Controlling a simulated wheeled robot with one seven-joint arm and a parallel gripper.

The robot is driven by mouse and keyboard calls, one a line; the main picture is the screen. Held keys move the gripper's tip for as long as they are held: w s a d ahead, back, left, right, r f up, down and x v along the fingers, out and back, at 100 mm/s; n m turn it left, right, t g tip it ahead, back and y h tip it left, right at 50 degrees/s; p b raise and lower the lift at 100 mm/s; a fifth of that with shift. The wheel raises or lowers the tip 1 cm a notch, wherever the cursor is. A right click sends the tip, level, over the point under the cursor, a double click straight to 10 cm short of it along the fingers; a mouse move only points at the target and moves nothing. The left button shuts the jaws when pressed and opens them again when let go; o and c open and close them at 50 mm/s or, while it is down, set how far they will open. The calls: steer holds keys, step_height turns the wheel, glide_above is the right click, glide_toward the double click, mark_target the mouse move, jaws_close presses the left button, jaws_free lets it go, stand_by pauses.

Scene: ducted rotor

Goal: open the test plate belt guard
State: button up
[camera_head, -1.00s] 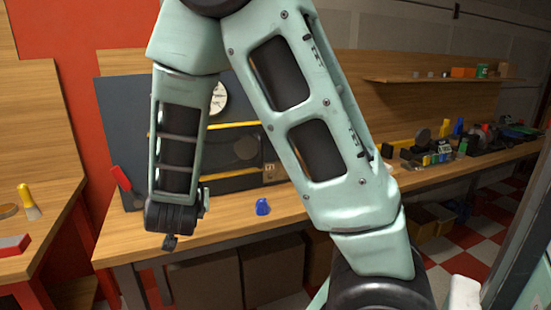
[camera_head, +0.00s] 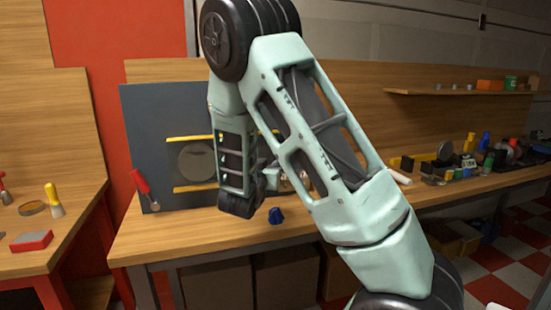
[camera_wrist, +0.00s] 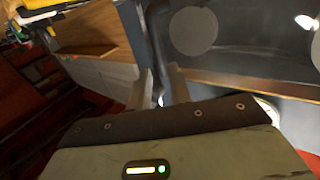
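A dark upright test plate (camera_head: 150,120) stands at the back of the bench, with two yellow strips (camera_head: 192,189) across it. A grey round disc (camera_head: 197,160) shows between the strips; a grey disc also shows in the wrist view (camera_wrist: 193,30). My forearm hides the plate's right part, so I cannot make out the guard's full outline. In the wrist view my gripper (camera_wrist: 158,82) has its two pale fingers apart, close to the dark plate. A dark upright bar (camera_wrist: 155,45) shows behind or between them; contact cannot be told. The fingers are not clear in the head view.
A red-handled tool (camera_head: 141,182) is at the plate's left edge. A blue piece (camera_head: 275,216) lies on the bench (camera_head: 180,240) below my wrist. Several small parts crowd the bench's right side. A left bench holds a red box (camera_head: 31,240) and a brush (camera_head: 54,200).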

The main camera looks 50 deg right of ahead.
mark_target(275, 158)
steer(key=x, duration=0.7)
steer(key=shift+a, duration=0.1)
jaws_close()
